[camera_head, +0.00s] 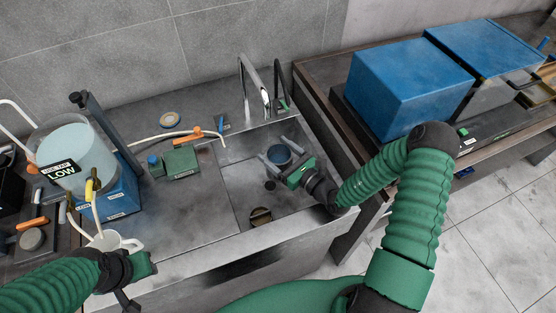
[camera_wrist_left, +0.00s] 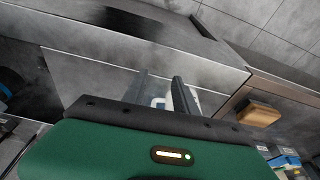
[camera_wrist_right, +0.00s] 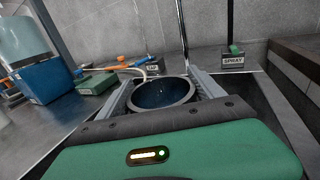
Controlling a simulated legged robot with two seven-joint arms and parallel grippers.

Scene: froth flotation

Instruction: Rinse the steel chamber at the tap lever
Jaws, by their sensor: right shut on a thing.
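The steel chamber (camera_head: 280,155) is a round, dark, open-topped bowl over the sink basin. My right gripper (camera_head: 278,162) is shut on it, one finger on each side; in the right wrist view the chamber (camera_wrist_right: 163,92) sits between both fingers, mouth up. The tap spout (camera_head: 265,98) rises behind it; no water stream is clear. A blue lever (camera_head: 221,125) stands left of the spout, and a box with a small label (camera_wrist_right: 153,68) shows there.
A spray box (camera_wrist_right: 233,58) with a green lever stands right of the spout. On the left are a clear tank labelled LOW (camera_head: 75,155), a blue base (camera_head: 118,195) and a green box (camera_head: 180,162) with a white hose. Blue boxes (camera_head: 410,85) fill the right bench.

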